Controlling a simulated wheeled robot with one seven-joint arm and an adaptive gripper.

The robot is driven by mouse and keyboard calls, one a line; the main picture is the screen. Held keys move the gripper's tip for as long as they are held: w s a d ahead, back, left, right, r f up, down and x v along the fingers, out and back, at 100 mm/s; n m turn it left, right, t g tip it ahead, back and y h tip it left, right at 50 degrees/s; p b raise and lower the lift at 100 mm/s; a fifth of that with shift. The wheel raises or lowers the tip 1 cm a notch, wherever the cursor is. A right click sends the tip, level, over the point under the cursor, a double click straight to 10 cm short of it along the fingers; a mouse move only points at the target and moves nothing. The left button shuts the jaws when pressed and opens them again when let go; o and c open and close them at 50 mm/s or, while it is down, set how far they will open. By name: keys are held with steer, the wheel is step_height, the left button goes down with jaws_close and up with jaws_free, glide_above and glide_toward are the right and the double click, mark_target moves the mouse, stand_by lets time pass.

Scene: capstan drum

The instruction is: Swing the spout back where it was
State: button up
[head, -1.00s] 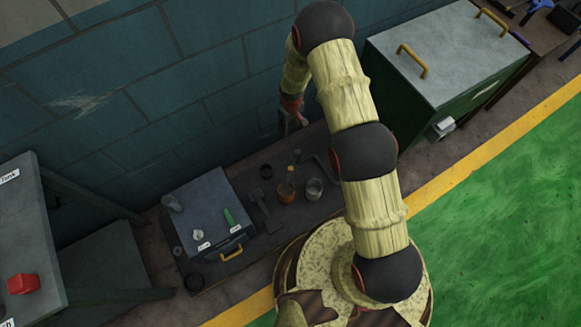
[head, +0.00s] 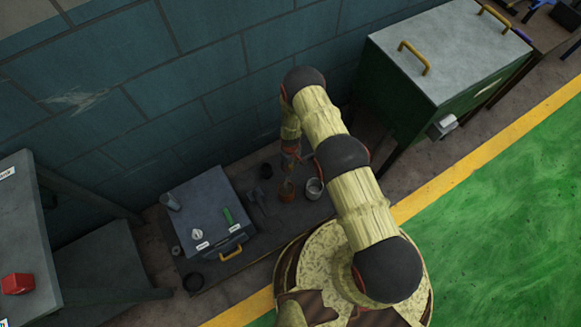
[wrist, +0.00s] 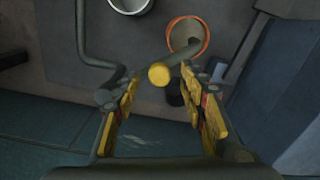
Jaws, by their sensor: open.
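A dark grey bent pipe (wrist: 82,35), which looks like the spout, shows at the left of the wrist view. It curves toward my left finger, and its end is partly hidden there. In the head view my arm hides it. My gripper (wrist: 160,82) is open, with one yellow-padded finger on each side of a grey rod with a yellow end (wrist: 159,75). The rod leans out of an orange-rimmed pot (wrist: 206,36). I cannot tell whether a finger touches the pipe or the rod. In the head view my gripper (head: 291,160) is low over the bench by the orange pot (head: 286,190).
A metal can (head: 314,187) stands right of the pot, a black cup (head: 266,171) behind it. A blue-grey box (head: 190,222) with a yellow handle stands left. The wall (head: 190,90) is close behind. A green cabinet (head: 410,110) stands right.

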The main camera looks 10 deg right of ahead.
steer(key=shift+f, duration=0.9)
steer(key=shift+c, duration=1.3)
steer(key=c, duration=0.8)
jaws_close()
